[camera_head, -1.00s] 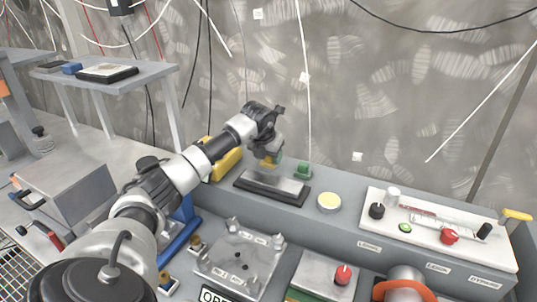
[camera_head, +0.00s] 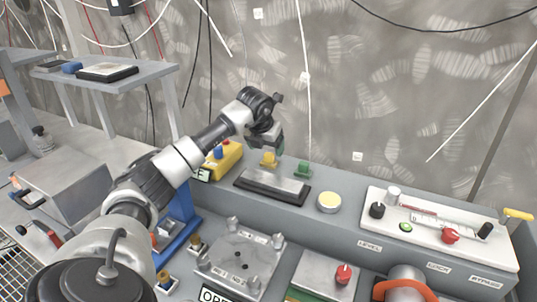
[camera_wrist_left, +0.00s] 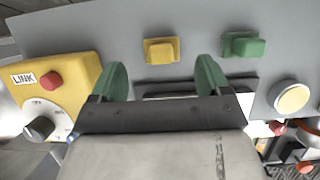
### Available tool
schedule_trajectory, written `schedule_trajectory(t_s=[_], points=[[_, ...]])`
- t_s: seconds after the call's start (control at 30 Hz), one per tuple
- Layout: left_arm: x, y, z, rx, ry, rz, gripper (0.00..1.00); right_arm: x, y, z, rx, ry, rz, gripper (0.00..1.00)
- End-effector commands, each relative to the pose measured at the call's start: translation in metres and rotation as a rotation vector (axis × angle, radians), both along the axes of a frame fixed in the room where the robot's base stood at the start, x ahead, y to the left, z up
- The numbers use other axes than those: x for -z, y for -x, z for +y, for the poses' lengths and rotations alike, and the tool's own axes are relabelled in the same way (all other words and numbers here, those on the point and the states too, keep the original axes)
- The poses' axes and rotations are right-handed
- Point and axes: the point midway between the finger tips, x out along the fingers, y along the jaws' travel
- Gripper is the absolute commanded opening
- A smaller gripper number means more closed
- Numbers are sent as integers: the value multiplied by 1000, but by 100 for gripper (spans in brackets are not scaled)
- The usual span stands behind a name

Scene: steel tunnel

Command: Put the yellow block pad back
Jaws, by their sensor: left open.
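The yellow block pad (camera_head: 269,159) stands on the grey ledge, just behind the dark-framed flat plate (camera_head: 272,186). It also shows in the left wrist view (camera_wrist_left: 160,50), ahead of my fingertips and roughly centred between them. A similar green block (camera_head: 302,168) stands to its right on the ledge and shows in the wrist view (camera_wrist_left: 243,46). My left gripper (camera_head: 272,146) is above the yellow block, apart from it, with its green fingertips spread and nothing between them (camera_wrist_left: 161,82). My right gripper is not in view.
A yellow box (camera_head: 222,160) with a red button and a knob stands left of the plate. A round cream button (camera_head: 329,202) and a white panel with knobs (camera_head: 440,232) lie to the right. A metal plate with posts (camera_head: 240,259) is in front.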

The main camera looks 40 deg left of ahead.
Motion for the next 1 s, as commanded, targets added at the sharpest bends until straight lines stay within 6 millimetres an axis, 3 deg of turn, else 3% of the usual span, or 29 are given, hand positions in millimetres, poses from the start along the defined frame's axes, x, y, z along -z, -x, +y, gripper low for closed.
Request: schedule_trajectory(t_s=[0.2,0.4,1.0], points=[[-44,17,-5,1,-2,-4,77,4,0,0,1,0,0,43],[-67,26,-9,0,0,-2,77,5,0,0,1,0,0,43],[-71,28,-9,0,1,1,77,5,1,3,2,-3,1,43]])
